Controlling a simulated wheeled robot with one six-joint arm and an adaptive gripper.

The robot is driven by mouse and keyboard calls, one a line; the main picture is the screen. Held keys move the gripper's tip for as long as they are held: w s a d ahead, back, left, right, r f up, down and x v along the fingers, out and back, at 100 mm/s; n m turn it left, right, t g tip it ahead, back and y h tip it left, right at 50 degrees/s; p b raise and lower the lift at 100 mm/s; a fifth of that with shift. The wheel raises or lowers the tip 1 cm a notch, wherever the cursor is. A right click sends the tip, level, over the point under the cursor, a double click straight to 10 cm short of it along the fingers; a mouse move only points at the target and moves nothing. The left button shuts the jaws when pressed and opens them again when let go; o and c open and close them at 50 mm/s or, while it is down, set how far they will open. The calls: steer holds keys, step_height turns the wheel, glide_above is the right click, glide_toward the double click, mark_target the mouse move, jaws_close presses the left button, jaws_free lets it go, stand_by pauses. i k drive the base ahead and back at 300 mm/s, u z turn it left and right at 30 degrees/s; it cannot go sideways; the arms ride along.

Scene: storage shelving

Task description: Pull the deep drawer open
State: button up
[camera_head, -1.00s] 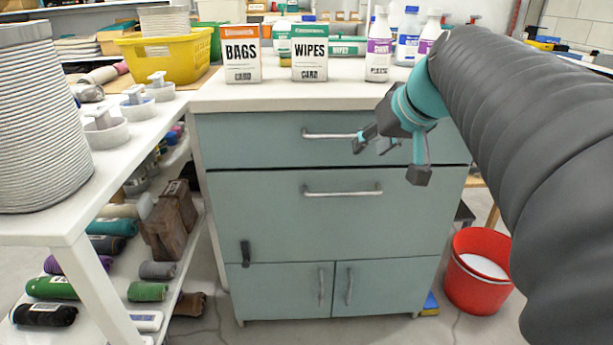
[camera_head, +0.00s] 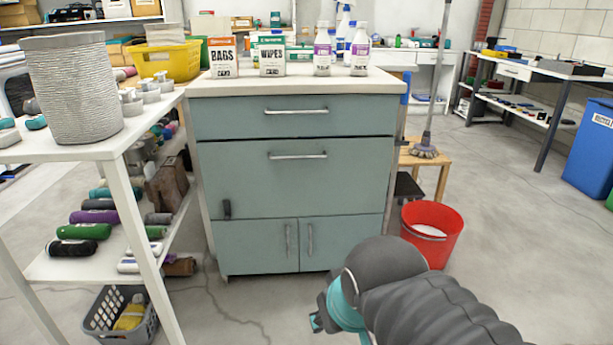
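A grey-green cabinet stands ahead with a shallow top drawer (camera_head: 230,118), a deep drawer (camera_head: 235,180) below it and two small doors at the bottom. The deep drawer is shut, its front flush with the cabinet. Its silver bar handle (camera_head: 298,156) runs across its upper part, and nothing touches it. My gripper (camera_head: 316,318) is low in front of the cabinet, near the bottom of the view, well apart from the handle. My arm hides most of the gripper, so its fingers cannot be made out clearly.
A red bucket (camera_head: 432,234) stands right of the cabinet, by a wooden stool (camera_head: 430,160) with a brush. A white shelf table (camera_head: 100,150) stands close on the left, a grey basket (camera_head: 125,318) beneath. Bottles and boxes stand on the cabinet top. The floor before the cabinet is open.

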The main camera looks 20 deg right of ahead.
mark_target(293, 178)
steer(key=z, duration=0.25)
steer(key=k, duration=0.3)
steer(key=u, duration=1.05)
steer(key=i, duration=1.6)
steer(key=z, duration=0.8)
